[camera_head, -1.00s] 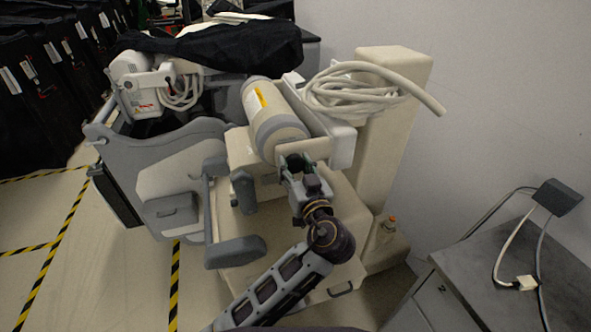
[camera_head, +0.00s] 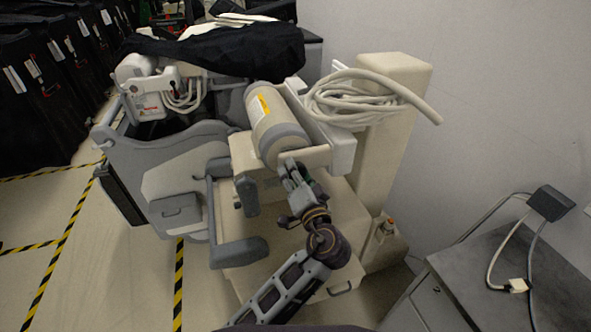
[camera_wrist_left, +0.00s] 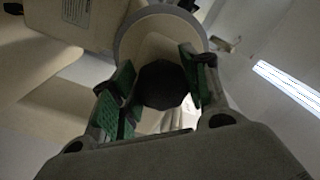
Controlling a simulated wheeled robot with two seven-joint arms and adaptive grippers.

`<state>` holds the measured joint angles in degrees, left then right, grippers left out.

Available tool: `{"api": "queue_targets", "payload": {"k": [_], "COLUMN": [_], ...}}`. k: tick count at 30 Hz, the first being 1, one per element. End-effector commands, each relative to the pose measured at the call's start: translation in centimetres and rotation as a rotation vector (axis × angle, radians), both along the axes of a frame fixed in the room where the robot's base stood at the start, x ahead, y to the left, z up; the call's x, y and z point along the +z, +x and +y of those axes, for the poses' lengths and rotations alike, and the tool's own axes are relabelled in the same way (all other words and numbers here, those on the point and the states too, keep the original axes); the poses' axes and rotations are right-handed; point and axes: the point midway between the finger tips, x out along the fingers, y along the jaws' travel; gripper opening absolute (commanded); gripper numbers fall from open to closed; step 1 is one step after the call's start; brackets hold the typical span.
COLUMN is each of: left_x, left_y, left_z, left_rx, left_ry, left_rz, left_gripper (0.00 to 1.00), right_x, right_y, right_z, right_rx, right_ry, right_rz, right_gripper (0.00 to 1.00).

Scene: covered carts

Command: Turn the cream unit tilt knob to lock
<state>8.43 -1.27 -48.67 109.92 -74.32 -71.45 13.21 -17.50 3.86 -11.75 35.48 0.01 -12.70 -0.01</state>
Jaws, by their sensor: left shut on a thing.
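The cream unit (camera_head: 275,130) has a cream and grey cylinder with a yellow label, pointing toward me. My left gripper (camera_head: 290,170) is at the cylinder's near end, its arm coming up from the bottom of the head view. In the left wrist view, a dark faceted knob (camera_wrist_left: 162,85) sits in front of the cylinder's round end. The green-padded fingers of my left gripper (camera_wrist_left: 160,88) are on both sides of the knob and shut on it. In the head view the gripper hides the knob. My right gripper is in neither view.
A coiled pale hose (camera_head: 350,97) hangs by the cream column (camera_head: 385,150). A grey handle arm (camera_head: 238,252) juts out left of my arm. A grey cabinet (camera_head: 490,275) stands at the right. A covered cart with a black cloth (camera_head: 220,47) is behind.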

Motion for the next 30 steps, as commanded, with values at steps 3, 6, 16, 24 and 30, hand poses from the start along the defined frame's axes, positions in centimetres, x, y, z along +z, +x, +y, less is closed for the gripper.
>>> {"api": "queue_targets", "payload": {"k": [3, 6, 16, 24, 30], "left_x": [0.4, 0.4, 0.5, 0.4, 0.3], "left_y": [0.0, 0.0, 0.0, 0.0, 0.0], "left_z": [0.0, 0.0, 0.0, 0.0, 0.0], "left_rx": [-0.001, -0.001, -0.002, -0.003, -0.002], "left_ry": [0.091, 0.166, 0.363, 0.438, 0.449], "left_rz": [0.030, 0.055, 0.118, 0.141, 0.144], "left_gripper": [0.22, 0.22, 0.22, 0.22, 0.22], "right_x": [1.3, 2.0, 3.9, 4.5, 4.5], "right_y": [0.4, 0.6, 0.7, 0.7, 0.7], "right_z": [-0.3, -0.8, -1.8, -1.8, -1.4], "right_rx": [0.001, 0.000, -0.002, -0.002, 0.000], "right_ry": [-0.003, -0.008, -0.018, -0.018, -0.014], "right_rz": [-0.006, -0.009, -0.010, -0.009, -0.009], "right_gripper": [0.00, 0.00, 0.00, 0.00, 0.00]}}
